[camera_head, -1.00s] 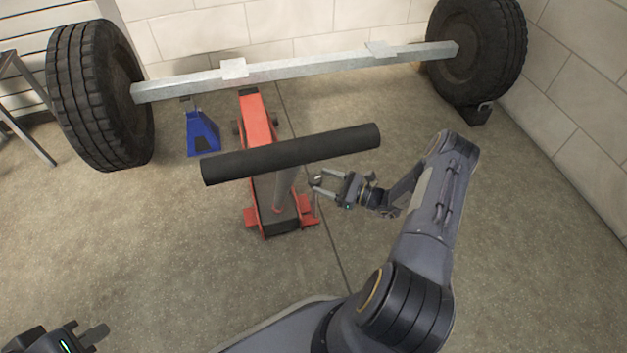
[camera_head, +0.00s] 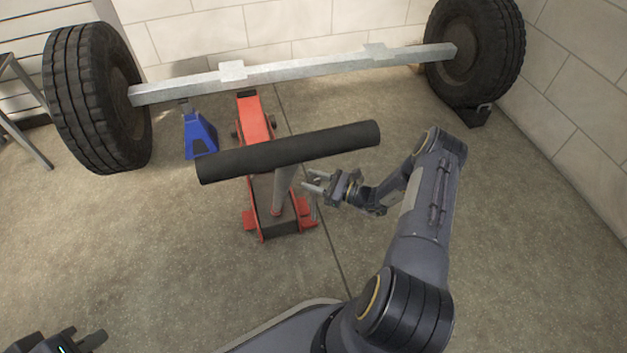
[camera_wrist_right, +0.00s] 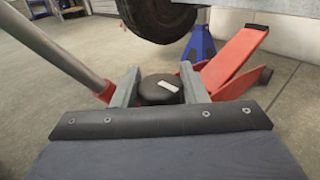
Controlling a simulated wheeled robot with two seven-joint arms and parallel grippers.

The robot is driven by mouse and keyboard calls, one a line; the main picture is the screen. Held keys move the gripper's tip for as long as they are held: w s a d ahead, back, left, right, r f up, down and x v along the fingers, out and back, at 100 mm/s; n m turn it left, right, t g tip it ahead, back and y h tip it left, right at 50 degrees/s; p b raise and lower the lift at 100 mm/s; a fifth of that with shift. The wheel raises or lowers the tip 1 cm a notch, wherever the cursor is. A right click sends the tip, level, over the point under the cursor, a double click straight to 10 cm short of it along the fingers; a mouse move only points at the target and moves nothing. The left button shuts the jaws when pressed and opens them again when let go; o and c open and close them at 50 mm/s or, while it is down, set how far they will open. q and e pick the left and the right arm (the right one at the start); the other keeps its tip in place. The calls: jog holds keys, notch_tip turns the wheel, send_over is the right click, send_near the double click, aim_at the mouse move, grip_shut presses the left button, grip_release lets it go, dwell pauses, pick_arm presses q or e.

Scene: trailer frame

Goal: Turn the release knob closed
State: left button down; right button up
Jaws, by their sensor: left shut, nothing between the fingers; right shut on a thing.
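The release knob (camera_wrist_right: 160,88) is a black round knob with a white mark on its top, seen in the right wrist view. My right gripper (camera_wrist_right: 160,85) is shut on it, one finger on each side. In the head view my right gripper (camera_head: 309,184) is beside the handle post of the red floor jack (camera_head: 257,125), and the knob cannot be made out there. The jack's wide black T-bar handle (camera_head: 290,152) spans above the jack body. My left gripper (camera_head: 97,341) is shut and empty at the bottom left corner, far from the jack.
A grey metal axle beam (camera_head: 300,71) with a left tyre (camera_head: 98,98) and a right tyre (camera_head: 476,50) lies behind the jack. A blue jack stand (camera_head: 200,137) is left of the jack. A black wheel chock (camera_head: 474,114) sits by the right tyre. Open floor surrounds the jack's front.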

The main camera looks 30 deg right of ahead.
jog(key=shift+r+m+t+h+p, duration=0.15)
jog(key=shift+m+t+h+p, duration=0.25)
jog(key=shift+h, duration=0.1)
jog(key=shift+m+t+h, duration=0.3)
jog(key=shift+m+h, duration=0.1)
jog(key=shift+h, duration=0.1)
jog(key=o, duration=0.9)
jog(key=shift+f, duration=0.2)
jog(key=shift+o, duration=0.2)
jog(key=shift+d, duration=0.1)
jog(key=p+v, duration=0.2)
jog(key=v, duration=0.5)
jog(key=shift+s+d, duration=0.2)
jog(key=shift+s, duration=0.1)
